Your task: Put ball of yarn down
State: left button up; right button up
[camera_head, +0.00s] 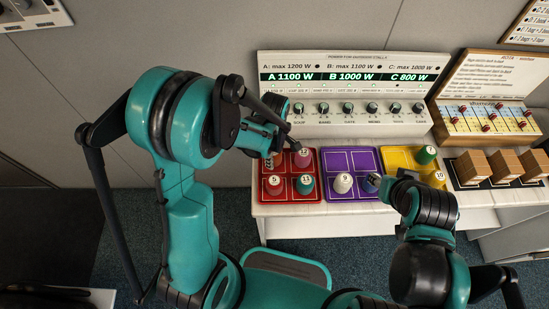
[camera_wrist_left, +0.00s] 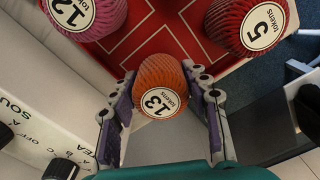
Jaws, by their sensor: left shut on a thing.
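My left gripper (camera_head: 272,155) is at the back left corner of the red tray (camera_head: 288,200). In the left wrist view its two fingers stand on either side of an orange ball of yarn (camera_wrist_left: 162,85) labelled 13 and are shut on it. The ball is at the edge of the red tray (camera_wrist_left: 150,45); I cannot tell whether it rests on it. A pink ball 12 (camera_head: 302,158), a red ball 5 (camera_head: 273,185) and a teal ball 11 (camera_head: 305,184) stand in the tray. My right gripper (camera_head: 382,184) is by the purple tray's right edge, its fingers unclear.
The purple tray (camera_head: 350,160) holds a white ball (camera_head: 343,183) and a bluish ball (camera_head: 373,182). The yellow tray (camera_head: 398,158) holds green and yellow balls. A control panel with knobs (camera_head: 345,95) stands close behind the trays. Wooden blocks (camera_head: 503,163) are at right.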

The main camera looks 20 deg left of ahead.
pick_arm(q)
jog(key=shift+f, duration=0.5)
jog(key=shift+r, duration=0.1)
jog(key=shift+f, duration=0.2)
jog(key=o, duration=1.1)
jog(key=shift+o, duration=0.2)
jog(key=shift+r, duration=0.15)
